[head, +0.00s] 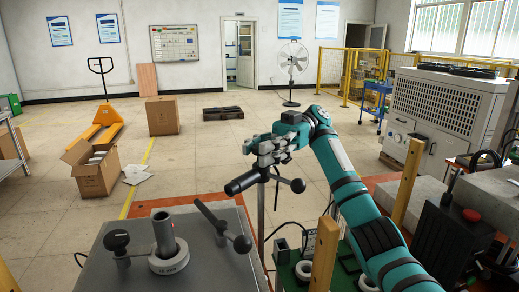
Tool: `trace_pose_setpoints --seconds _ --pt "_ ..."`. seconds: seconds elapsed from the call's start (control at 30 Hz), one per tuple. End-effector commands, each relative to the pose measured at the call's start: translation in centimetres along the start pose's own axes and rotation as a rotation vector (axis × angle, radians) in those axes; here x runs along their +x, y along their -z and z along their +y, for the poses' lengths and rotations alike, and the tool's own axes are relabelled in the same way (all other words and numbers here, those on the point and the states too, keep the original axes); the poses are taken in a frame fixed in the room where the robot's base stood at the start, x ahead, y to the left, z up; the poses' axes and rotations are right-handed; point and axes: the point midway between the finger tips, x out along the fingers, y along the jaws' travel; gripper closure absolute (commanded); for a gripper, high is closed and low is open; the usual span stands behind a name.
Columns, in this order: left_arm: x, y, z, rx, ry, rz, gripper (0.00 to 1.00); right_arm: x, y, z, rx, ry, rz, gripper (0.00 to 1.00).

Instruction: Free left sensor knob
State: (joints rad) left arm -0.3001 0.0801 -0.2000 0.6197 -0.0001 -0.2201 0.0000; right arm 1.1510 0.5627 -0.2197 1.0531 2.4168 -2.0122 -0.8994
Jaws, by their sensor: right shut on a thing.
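My right gripper (262,147) comes in from the right on its teal arm and is shut on a part at the top of a thin metal post (261,215). Its fingers hide most of that part. A black cylinder (241,183), which looks like a sensor, sticks out to the left just below the fingers. A dark lever with a black ball knob (297,185) sticks out to the right below the gripper. I cannot tell which piece is between the fingers. My left gripper is not in view.
A grey machine top (205,270) at the front carries a round black knob (117,240), a metal post in a white collar (168,257) and a lever with a ball end (241,244). Wooden bars (408,182) stand near my right arm. Open floor lies behind.

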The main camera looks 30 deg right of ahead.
Motion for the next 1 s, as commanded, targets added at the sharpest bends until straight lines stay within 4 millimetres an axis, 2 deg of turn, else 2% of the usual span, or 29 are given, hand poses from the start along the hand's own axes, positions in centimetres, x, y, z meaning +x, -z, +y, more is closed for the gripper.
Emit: trace_pose_setpoints --seconds 0.2,0.23,0.43,0.77,0.87,1.0 --pt "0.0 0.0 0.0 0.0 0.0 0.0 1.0 -0.1 0.2 0.0 -0.003 -0.006 0.005 1.0" --pt "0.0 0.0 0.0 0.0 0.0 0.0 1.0 -0.1 0.2 0.0 -0.003 -0.006 0.005 0.7" --pt "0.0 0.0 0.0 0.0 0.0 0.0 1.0 -0.1 0.1 0.0 -0.001 -0.004 0.003 0.45" --pt "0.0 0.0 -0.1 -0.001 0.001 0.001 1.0 0.0 0.6 0.0 -0.003 -0.002 0.002 0.45" --pt "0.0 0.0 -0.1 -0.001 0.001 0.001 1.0 0.0 1.9 0.0 -0.004 -0.002 0.002 0.45" --pt "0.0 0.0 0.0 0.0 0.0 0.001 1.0 -0.1 4.6 0.0 -0.006 -0.003 0.002 0.45"
